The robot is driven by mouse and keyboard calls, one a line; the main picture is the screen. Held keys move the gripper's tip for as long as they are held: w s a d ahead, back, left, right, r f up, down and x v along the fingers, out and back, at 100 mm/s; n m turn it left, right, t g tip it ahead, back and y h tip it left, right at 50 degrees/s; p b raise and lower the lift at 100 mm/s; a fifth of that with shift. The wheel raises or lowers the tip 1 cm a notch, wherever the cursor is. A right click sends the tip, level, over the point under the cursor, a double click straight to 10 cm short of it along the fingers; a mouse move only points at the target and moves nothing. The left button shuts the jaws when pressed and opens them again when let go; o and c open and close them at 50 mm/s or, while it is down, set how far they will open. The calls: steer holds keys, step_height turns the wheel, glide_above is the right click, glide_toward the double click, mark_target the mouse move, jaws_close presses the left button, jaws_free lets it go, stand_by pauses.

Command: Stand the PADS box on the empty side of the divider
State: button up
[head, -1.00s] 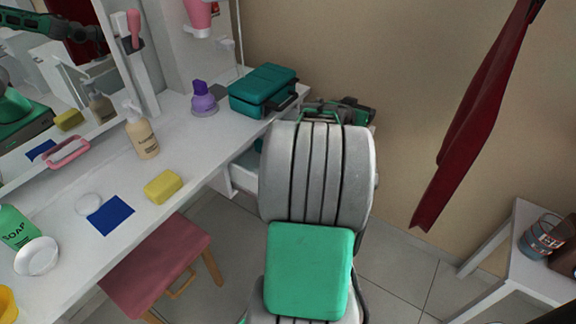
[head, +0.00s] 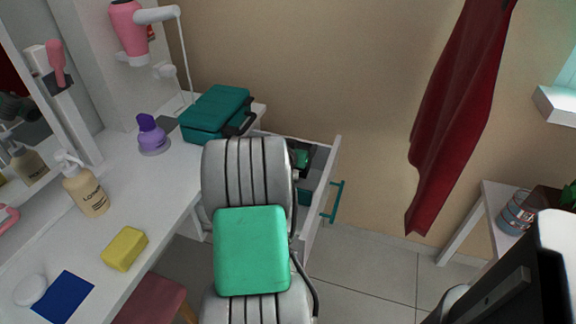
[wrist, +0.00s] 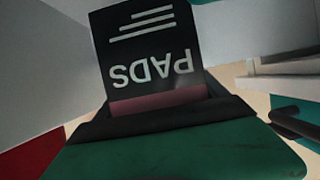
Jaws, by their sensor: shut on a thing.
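The PADS box (wrist: 155,50) is dark with white lettering, upside down in the wrist view. My gripper (wrist: 158,103) is shut on it, with a pink strip at the grip. In the head view my gripper (head: 301,157) shows only in part behind my arm, at the open drawer (head: 319,195). The box cannot be made out there. The drawer has white walls and a teal handle (head: 335,202). My arm hides much of its inside, and I cannot make out the divider or which side is empty. Pale grey surfaces fill the wrist view's upper left.
A lotion bottle (head: 85,190) and yellow sponge (head: 125,248) are nearer. A red garment (head: 455,120) hangs at right. A pink stool (head: 152,300) stands below the counter.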

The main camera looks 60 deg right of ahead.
steer(key=shift+f+b, duration=0.35)
steer(key=shift+f, duration=1.6)
steer(key=shift+f, duration=0.25)
steer(key=o, duration=1.4)
steer(key=shift+o, duration=0.2)
steer(key=shift+r, duration=0.2)
steer(key=shift+a+r, duration=0.15)
steer(key=shift+r, duration=0.05)
steer(key=p+v, duration=0.2)
steer(key=v, duration=0.9)
steer(key=shift+a, duration=0.35)
